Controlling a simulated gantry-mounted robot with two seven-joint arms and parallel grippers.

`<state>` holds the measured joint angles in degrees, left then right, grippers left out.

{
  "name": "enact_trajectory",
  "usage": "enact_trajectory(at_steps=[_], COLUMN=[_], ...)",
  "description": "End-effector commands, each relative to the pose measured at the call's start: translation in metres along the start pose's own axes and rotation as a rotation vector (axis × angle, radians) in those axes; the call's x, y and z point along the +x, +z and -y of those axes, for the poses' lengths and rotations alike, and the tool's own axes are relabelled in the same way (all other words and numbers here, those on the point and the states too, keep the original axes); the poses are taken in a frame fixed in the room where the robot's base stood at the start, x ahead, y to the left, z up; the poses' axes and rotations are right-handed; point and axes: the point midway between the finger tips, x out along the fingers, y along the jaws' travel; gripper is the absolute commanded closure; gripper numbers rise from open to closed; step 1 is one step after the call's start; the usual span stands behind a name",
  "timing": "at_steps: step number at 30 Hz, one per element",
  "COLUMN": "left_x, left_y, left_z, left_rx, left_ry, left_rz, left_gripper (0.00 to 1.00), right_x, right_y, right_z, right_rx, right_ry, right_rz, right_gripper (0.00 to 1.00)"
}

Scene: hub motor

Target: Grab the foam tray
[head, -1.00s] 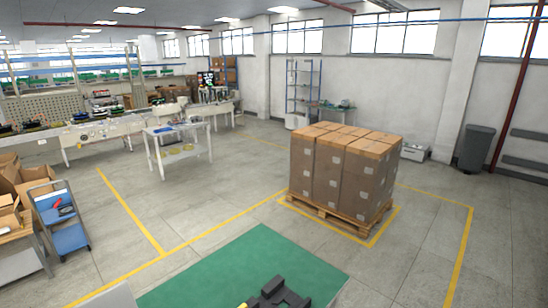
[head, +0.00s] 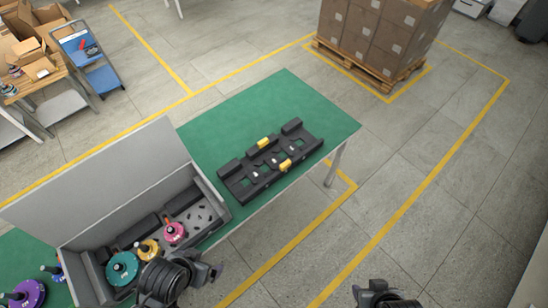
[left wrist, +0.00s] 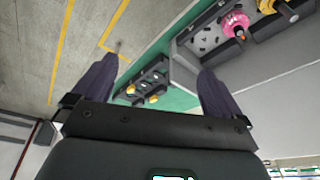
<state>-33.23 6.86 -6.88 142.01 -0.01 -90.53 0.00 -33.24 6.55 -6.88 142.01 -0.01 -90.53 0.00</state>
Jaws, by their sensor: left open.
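A black foam tray (head: 270,160) with cut-outs and two yellow clips lies flat on the green table (head: 230,115). In the left wrist view the tray (left wrist: 143,84) shows beyond and between my fingers, apart from them. My left gripper (head: 205,277) is at the bottom of the head view, over the front edge of the open grey case and well short of the tray. Its two fingers (left wrist: 157,75) are spread with nothing between them. My right gripper (head: 362,291) is at the bottom edge, right of the table; its jaws are not clear.
The open grey case (head: 215,205) holds dark inserts and pink (head: 175,233), yellow (head: 148,250) and teal (head: 122,268) discs. A purple disc (head: 27,293) sits at the left. Stacked cartons (head: 375,40) stand on a pallet behind the table. Floor on the right is clear.

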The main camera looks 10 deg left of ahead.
Motion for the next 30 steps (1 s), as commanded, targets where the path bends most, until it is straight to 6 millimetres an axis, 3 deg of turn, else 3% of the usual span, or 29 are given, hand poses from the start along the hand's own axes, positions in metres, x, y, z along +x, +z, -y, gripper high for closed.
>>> enact_trajectory(at_steps=[10, 19, 27, 30], left_x=[0.000, -0.001, 0.000, 0.011], left_y=[0.000, 0.000, -0.001, -0.003], left_z=[0.000, 0.000, 0.001, 0.002], left_rx=[0.000, 0.000, 0.001, 0.003], left_ry=[0.000, 0.000, -0.001, -0.004], left_rz=[-0.001, -0.002, -0.002, -0.004], left_gripper=[0.00, 0.45, 0.45, 0.45], right_x=[0.000, 0.000, 0.000, 0.006], right_y=[0.000, 0.000, 0.000, 0.002], right_z=[-0.001, -0.002, -0.002, -0.002], right_rx=[-0.004, -0.009, -0.008, -0.007], right_ry=[0.003, 0.008, 0.007, 0.006], right_rz=[-0.001, 0.000, -0.001, -0.002], right_gripper=[0.57, 0.57, 0.57, 0.57])
